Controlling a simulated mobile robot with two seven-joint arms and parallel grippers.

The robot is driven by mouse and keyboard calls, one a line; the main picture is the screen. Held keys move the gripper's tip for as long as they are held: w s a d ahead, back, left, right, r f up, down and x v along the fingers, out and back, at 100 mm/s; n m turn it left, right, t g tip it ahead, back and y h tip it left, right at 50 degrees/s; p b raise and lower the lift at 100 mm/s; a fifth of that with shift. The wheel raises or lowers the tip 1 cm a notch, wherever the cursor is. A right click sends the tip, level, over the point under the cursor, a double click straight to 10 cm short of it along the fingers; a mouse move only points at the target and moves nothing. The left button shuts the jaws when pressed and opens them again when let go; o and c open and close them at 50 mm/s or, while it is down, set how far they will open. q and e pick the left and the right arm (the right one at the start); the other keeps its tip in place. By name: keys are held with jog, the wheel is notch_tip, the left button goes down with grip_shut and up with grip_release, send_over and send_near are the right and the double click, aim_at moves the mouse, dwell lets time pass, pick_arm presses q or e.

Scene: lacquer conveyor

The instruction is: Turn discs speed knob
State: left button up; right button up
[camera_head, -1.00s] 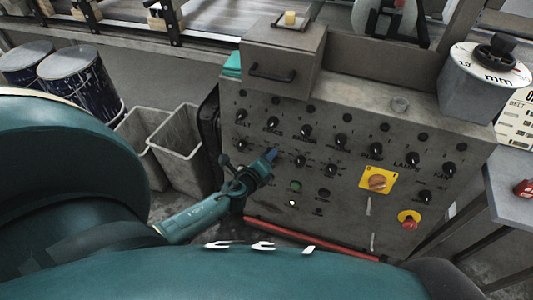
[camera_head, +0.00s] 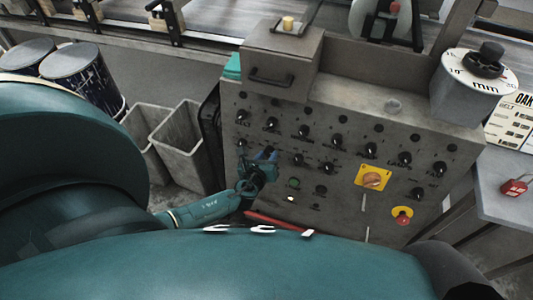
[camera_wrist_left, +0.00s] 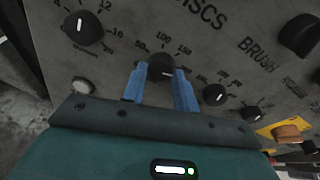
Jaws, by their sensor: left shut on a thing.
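The discs speed knob (camera_wrist_left: 160,68) is a small black dial below the "DISCS" lettering in the left wrist view. A printed number scale runs around it, and a pale mark shows on its face. My left gripper (camera_wrist_left: 160,88) has its blue fingers on either side of the knob and is shut on it. In the head view my left gripper (camera_head: 266,155) is at the second row of knobs on the grey control panel (camera_head: 350,212), and its fingers mostly hide the knob. My right gripper is not in view.
Several other black knobs surround it, including one at upper left (camera_wrist_left: 82,28) and one at right (camera_wrist_left: 215,95). A yellow-backed switch (camera_head: 372,180) and a red stop button (camera_head: 402,216) are further right. Grey bins (camera_head: 180,140) stand left of the panel.

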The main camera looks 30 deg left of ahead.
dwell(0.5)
pick_arm(q)
jog(key=o, duration=0.9)
jog(key=shift+o, duration=0.4)
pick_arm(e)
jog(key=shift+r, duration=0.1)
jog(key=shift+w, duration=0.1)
pick_arm(q)
jog(key=p+v, duration=0.1)
jog(key=v, duration=1.2)
jog(key=shift+p, duration=0.4)
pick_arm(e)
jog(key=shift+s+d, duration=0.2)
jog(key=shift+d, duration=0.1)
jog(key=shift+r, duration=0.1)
